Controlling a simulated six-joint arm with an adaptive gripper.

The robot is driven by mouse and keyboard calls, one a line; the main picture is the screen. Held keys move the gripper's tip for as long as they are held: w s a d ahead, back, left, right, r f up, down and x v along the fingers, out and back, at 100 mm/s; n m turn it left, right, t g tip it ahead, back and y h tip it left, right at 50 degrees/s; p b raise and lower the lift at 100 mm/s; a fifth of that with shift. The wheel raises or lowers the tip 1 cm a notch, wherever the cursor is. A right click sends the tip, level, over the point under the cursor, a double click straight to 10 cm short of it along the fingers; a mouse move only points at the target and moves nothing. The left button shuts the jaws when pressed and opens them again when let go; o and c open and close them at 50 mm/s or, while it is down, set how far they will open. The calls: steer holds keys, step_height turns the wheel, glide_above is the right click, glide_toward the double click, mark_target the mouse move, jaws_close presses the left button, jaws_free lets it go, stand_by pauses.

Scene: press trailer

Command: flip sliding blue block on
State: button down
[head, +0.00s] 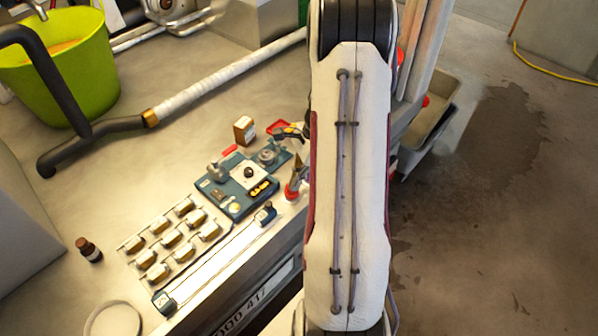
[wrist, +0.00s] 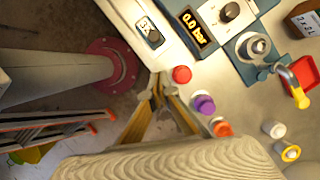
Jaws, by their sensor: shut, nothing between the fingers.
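In the head view a white rail on the bench has a small dark blue block (head: 265,213) at its upper right end. Another blue block (head: 163,302) sits at its lower left end; I cannot tell which one slides. In the wrist view a blue-grey piece with a white "3A" label (wrist: 150,33) sits on a white strip near the top. My gripper (wrist: 157,88) has brass-coloured tapered fingers, shut and empty. Its tips appear just below that strip, left of a red knob.
A blue panel (head: 215,196) with a dial, gauge and "0.0 bar" display (wrist: 192,25) stands beside the rail. Red (wrist: 181,74), purple (wrist: 204,104) and orange (wrist: 222,128) knobs stand near my fingers. Several switches (head: 160,225) line the bench. A small brown bottle (head: 88,248) stands left.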

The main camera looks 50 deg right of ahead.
steer(key=x, duration=0.3)
steer(key=shift+a+f, duration=0.15)
steer(key=shift+a, duration=0.1)
steer(key=shift+w+a+f, duration=0.1)
steer(key=shift+w+a, duration=0.4)
steer(key=shift+a, duration=0.3)
steer(key=shift+w+a+f, duration=0.15)
steer(key=shift+w+a, duration=0.25)
steer(key=shift+a, duration=0.35)
steer(key=a, duration=2.3)
steer(key=shift+a, duration=0.25)
steer(key=shift+d, duration=0.15)
steer(key=shift+s+d+r, duration=0.2)
steer(key=shift+s+d, duration=0.25)
steer(key=shift+d, duration=0.35)
steer(key=shift+s+d+r, duration=0.2)
steer(key=shift+s+d, duration=0.25)
steer(key=shift+d, duration=0.4)
steer(key=v, duration=1)
